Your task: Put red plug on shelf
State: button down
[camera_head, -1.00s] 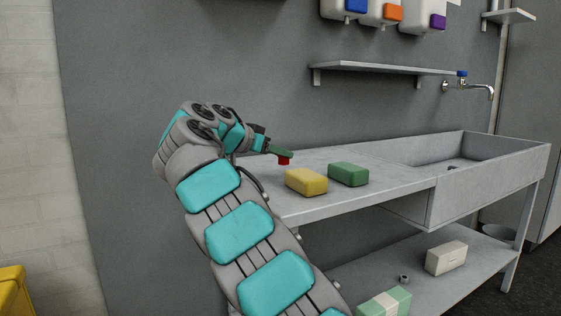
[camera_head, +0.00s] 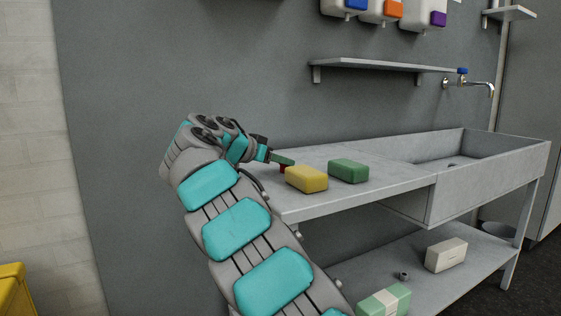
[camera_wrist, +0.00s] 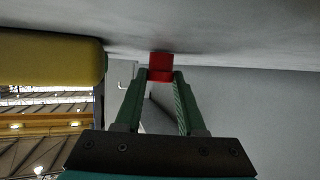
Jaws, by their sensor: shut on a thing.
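My gripper (camera_head: 285,162) has green fingers that are shut on the red plug (camera_head: 282,169). In the head view the plug is low over the left part of the counter, just left of the yellow block, and partly hidden by the fingers. In the wrist view the red plug (camera_wrist: 160,62) sits between the fingertips (camera_wrist: 160,76), close to the grey counter surface. I cannot tell whether it touches the surface. The grey wall shelf (camera_head: 380,67) is higher up, right of my gripper, and looks bare on top.
A yellow block (camera_head: 306,179) and a green block (camera_head: 348,171) lie on the counter (camera_head: 400,183). The yellow block also shows close by in the wrist view (camera_wrist: 50,58). A sink (camera_head: 475,152) is at right, below a tap (camera_head: 480,85). Dispensers (camera_head: 382,10) hang above the shelf.

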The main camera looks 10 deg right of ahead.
jog(key=shift+f, duration=0.1)
jog(key=shift+f, duration=0.1)
jog(key=c, duration=0.5)
grip_release()
